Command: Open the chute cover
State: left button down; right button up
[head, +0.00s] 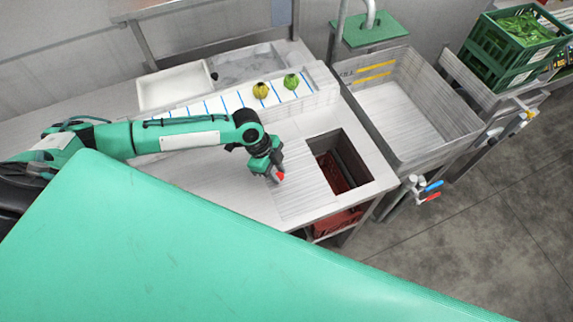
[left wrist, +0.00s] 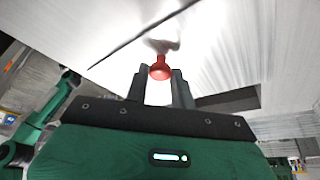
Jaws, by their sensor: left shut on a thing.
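The chute cover (head: 303,185) is a pale ribbed panel lying flat on the counter, left of the chute opening (head: 350,152). The opening is uncovered, and dark red shows down inside it. My left gripper (head: 277,176) is at the cover's left part, shut on its red knob. In the left wrist view the red knob (left wrist: 160,68) sits between the fingertips of the left gripper (left wrist: 159,80), with the pale surface beyond. My right gripper is not in view.
A deep sink (head: 385,110) stands right of the opening. A white tray (head: 175,87) and two small vegetables, one yellowish (head: 261,90) and one green (head: 291,82), are behind my left arm. A green crate (head: 500,55) stands at the far right. Bare counter lies left of the cover.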

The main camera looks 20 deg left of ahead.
pick_arm(q)
jog(key=shift+w+d, duration=0.1)
jog(key=c, duration=1.2)
grip_release()
jog(key=shift+c, duration=0.2)
jog(key=shift+o, duration=0.4)
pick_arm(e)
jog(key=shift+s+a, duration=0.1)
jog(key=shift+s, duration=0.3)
pick_arm(q)
jog(key=shift+r, duration=0.1)
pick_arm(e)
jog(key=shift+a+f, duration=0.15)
pick_arm(q)
jog(key=b+v, duration=0.3)
jog(key=v, duration=1)
jog(key=shift+a+r+b, duration=0.25)
jog(key=shift+r+b, duration=0.05)
jog(key=shift+b, duration=0.1)
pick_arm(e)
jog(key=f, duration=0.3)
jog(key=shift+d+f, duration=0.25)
pick_arm(q)
jog(key=shift+f, duration=0.1)
